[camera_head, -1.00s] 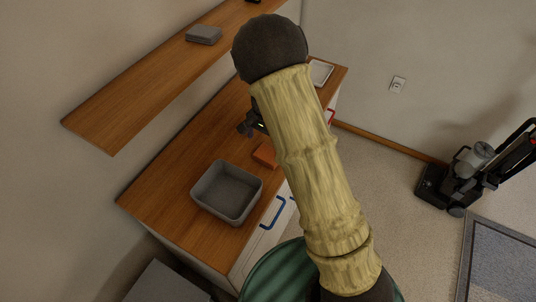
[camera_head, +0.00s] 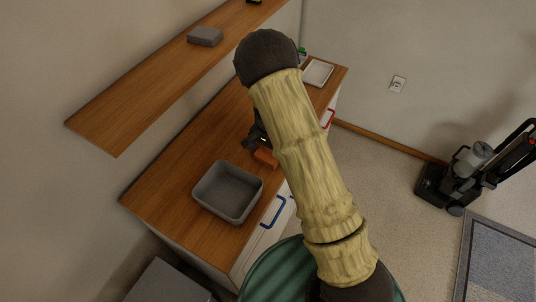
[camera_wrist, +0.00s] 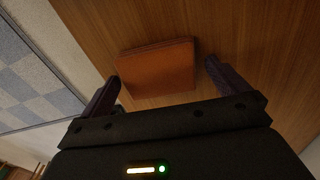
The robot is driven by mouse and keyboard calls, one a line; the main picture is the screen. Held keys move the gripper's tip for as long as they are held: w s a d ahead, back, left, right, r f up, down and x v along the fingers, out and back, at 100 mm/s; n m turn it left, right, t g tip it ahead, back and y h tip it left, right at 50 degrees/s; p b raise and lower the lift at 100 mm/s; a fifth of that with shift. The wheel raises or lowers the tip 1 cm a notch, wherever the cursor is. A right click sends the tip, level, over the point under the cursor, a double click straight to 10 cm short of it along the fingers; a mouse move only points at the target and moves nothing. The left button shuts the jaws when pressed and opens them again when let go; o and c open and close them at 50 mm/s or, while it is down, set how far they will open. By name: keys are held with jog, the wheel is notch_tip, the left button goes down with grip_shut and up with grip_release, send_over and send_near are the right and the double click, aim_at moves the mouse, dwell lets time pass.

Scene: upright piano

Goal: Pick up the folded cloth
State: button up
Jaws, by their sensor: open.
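The orange folded cloth (camera_head: 265,157) lies flat on the wooden counter, near its front edge and just behind the grey bin. In the wrist view the cloth (camera_wrist: 157,68) lies ahead of and between the fingers, with layered edges showing. My gripper (camera_wrist: 162,76) is open and empty, with one finger on each side of the cloth's near end. I cannot tell its exact height above the counter. In the head view my gripper (camera_head: 257,140) is small, dark and partly hidden by my arm, right beside the cloth.
A grey open bin (camera_head: 228,191) stands on the counter (camera_head: 165,180) close to the cloth. A wall shelf (camera_head: 150,95) with a grey block-like item (camera_head: 205,36) hangs above. A white tray (camera_head: 318,72) lies at the far end. An upright vacuum (camera_head: 465,178) stands on the floor.

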aim_at(268, 153)
dwell(0.4)
jog(key=c, duration=0.9)
jog(key=shift+o, duration=0.2)
jog(key=shift+r, duration=0.1)
notch_tip(268, 153, up, 10)
jog(key=b, duration=0.1)
jog(key=o, duration=0.4)
jog(key=shift+c, duration=1.5)
